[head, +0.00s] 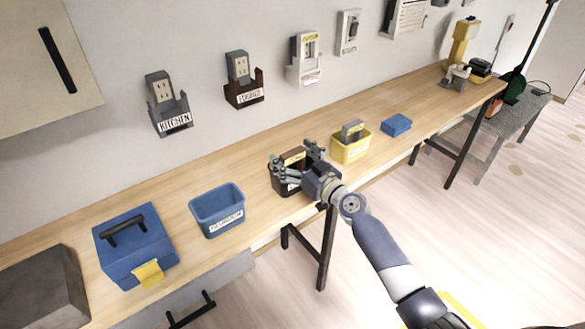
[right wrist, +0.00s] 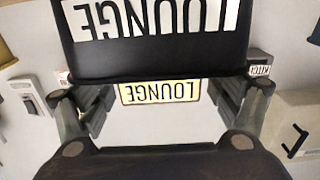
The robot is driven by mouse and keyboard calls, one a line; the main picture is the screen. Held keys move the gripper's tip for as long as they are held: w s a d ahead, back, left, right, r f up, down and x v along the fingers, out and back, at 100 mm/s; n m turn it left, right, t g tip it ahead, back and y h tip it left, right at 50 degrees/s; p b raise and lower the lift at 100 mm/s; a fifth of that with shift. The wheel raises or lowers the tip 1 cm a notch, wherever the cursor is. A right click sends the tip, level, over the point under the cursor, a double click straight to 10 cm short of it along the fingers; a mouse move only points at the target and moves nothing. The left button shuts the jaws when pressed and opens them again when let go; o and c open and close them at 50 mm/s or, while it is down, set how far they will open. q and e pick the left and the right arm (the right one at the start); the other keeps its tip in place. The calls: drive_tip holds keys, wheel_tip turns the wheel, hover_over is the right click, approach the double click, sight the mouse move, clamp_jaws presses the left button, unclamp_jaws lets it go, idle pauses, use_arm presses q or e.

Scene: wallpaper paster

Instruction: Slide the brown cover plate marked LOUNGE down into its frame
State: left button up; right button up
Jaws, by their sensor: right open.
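The brown cover plate (head: 293,157) stands in a dark brown bin (head: 287,186) on the bench, with a cream strip at its top. In the right wrist view its cream LOUNGE label (right wrist: 158,92) shows upside down beyond the dark bin wall (right wrist: 150,62) with the white LOUNGE label. My right gripper (head: 296,160) is at the bin; its open fingers (right wrist: 160,103) are on either side of the label, with gaps showing. Most of the plate is hidden. The brown LOUNGE frame (head: 245,95) is on the wall around the lower part of a grey socket. My left gripper is out of view.
A grey KITCHEN frame (head: 172,119) is left of the LOUNGE frame, and a pale covered fixture (head: 305,62) is right of it.

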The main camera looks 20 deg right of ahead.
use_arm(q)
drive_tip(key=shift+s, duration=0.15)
use_arm(e)
drive_tip(key=c, duration=1.2)
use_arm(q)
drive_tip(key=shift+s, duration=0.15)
use_arm(e)
drive_tip(key=shift+r, duration=0.15)
